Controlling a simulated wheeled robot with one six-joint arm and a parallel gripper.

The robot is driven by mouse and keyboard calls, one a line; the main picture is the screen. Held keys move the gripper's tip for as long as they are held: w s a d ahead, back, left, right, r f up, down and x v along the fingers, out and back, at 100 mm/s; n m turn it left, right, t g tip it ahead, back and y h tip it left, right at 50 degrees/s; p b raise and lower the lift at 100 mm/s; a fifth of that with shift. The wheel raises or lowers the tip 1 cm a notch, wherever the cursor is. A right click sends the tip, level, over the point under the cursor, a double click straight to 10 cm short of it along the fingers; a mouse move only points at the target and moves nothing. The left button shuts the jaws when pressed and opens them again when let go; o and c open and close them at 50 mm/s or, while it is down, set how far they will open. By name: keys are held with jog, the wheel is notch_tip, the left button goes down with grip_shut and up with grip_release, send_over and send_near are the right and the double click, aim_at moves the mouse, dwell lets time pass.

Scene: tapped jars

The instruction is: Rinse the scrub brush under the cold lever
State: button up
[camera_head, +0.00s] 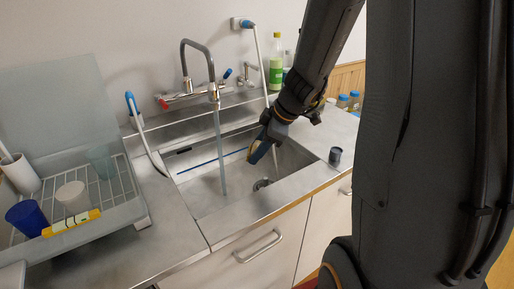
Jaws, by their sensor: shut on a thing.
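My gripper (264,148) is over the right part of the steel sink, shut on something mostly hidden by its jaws. A tan edge shows at its left side; I take this to be the scrub brush (251,151), though its shape is unclear. A thin blue rod (212,161) runs from the sink's left side toward the gripper; I cannot tell whether it is part of the brush. The faucet (212,92) has a blue-tipped cold lever (227,74) on the right and a red tip (164,104) on the left. A water stream (221,150) falls left of the gripper.
The sink (210,203) has a drain (262,184) below the gripper. A dark cup (335,156) stands on the right rim. A drying rack (138,205) with cups is at left. Blue-ended hoses (133,108) and a green bottle (276,62) stand around the back.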

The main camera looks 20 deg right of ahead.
jog(key=w+a+f+p, duration=0.1)
jog(key=w+a+f, duration=0.1)
jog(key=w+a, duration=0.5)
jog(key=shift+w+a+f, duration=0.2)
jog(key=shift+w+a, duration=0.05)
jog(key=shift+w, duration=0.7)
jog(key=shift+d, duration=0.1)
dwell(4.7)
jog(key=shift+s+d+b, duration=0.8)
jog(key=shift+s+b, duration=0.05)
jog(key=shift+s, duration=0.15)
jog(key=shift+s+d+b, duration=0.75)
jog(key=shift+s+b, duration=0.1)
jog(key=shift+s, duration=0.1)
